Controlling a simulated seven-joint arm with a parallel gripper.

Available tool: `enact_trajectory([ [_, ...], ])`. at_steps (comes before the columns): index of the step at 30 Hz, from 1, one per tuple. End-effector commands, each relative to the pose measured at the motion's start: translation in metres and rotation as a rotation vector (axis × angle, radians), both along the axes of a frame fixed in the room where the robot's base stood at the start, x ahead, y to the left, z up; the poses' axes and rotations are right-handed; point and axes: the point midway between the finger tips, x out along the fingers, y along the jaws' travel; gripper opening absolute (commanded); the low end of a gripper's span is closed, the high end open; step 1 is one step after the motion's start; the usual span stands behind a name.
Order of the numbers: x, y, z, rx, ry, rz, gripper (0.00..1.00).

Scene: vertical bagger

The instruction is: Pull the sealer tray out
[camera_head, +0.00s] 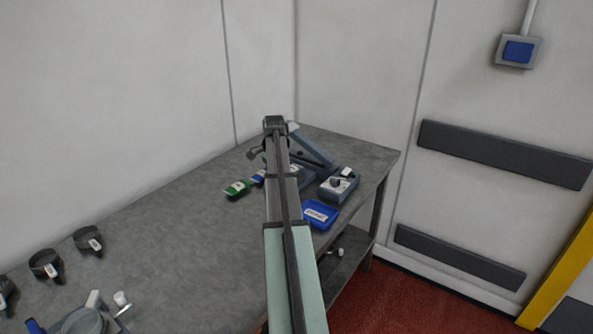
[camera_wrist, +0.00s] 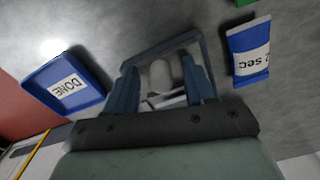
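The sealer, a grey-blue machine with a slanted arm (camera_head: 313,148), stands at the far end of the bench, partly hidden behind my arm. A box with a dark knob (camera_head: 338,187) sits at its right. I cannot make out the sealer tray for certain. In the wrist view my gripper (camera_wrist: 164,78) has its two blue-grey fingers spread apart. A dark grey frame (camera_wrist: 163,48) crosses beyond the fingertips, with a pale rounded shape (camera_wrist: 161,75) inside it. I cannot tell whether the fingers touch the frame. In the head view my arm hides the gripper.
A blue tray marked DONE (camera_head: 320,214) lies near the bench's right edge; it shows left in the wrist view (camera_wrist: 68,84).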

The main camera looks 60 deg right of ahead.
Motion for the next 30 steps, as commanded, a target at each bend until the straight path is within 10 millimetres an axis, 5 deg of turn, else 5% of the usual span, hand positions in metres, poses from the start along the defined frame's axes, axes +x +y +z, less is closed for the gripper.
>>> enact_trajectory([
  [13, 0.0, 0.0, 0.004, -0.001, -0.001, 0.0, 0.61],
  [30, 0.0, -0.001, 0.048, -0.001, -0.001, 0.0, 0.61],
])
